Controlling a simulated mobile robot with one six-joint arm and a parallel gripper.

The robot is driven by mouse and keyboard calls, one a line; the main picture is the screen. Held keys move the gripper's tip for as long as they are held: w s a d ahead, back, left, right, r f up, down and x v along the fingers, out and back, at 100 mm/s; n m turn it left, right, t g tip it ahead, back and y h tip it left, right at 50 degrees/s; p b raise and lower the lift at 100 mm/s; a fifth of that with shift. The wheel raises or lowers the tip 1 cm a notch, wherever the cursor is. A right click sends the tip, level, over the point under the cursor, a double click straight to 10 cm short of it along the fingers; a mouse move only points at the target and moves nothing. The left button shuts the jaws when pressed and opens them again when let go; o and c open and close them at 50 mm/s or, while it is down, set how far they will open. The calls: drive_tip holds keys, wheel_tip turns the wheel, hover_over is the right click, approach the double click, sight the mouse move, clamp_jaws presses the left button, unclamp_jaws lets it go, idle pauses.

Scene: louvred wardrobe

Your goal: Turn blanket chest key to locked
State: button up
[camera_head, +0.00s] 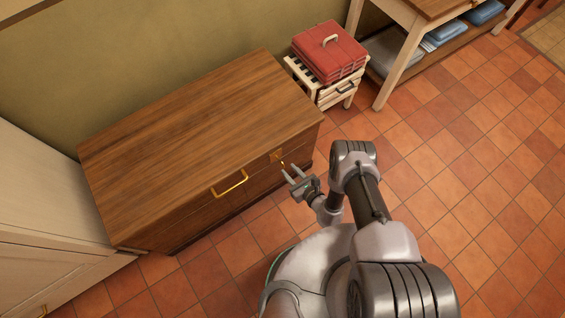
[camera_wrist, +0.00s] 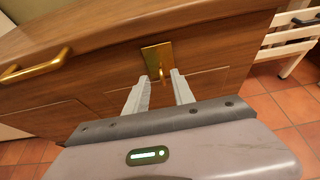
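The wooden blanket chest (camera_head: 190,135) stands against the wall with its lid down. On its front is a square brass lock plate (camera_head: 277,155), which also shows in the wrist view (camera_wrist: 153,54). A small brass key (camera_wrist: 163,77) sticks out of the plate; its exact turn angle is hard to tell. My gripper (camera_head: 292,173) is in front of the plate, open, its two pale fingers pointing at it. In the wrist view the gripper (camera_wrist: 160,84) has its fingertips apart, just below and either side of the key, seemingly not touching it.
A brass handle (camera_head: 230,184) is on the chest front, left of the lock. A red case (camera_head: 328,52) sits on a small slatted stand (camera_head: 342,92) to the right. A pale wardrobe (camera_head: 45,215) stands at the left. Tiled floor on the right is clear.

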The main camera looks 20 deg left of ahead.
sight(283, 163)
drive_tip(key=b+x, duration=0.2)
drive_tip(key=x, duration=0.3)
drive_tip(key=shift+w+a+f, duration=0.1)
drive_tip(key=shift+a+f, duration=0.05)
drive_tip(key=shift+f, duration=0.1)
drive_tip(key=shift+w+a+f, duration=0.1)
drive_tip(key=shift+w+a, duration=0.3)
drive_tip(key=shift+a, duration=0.05)
clamp_jaws()
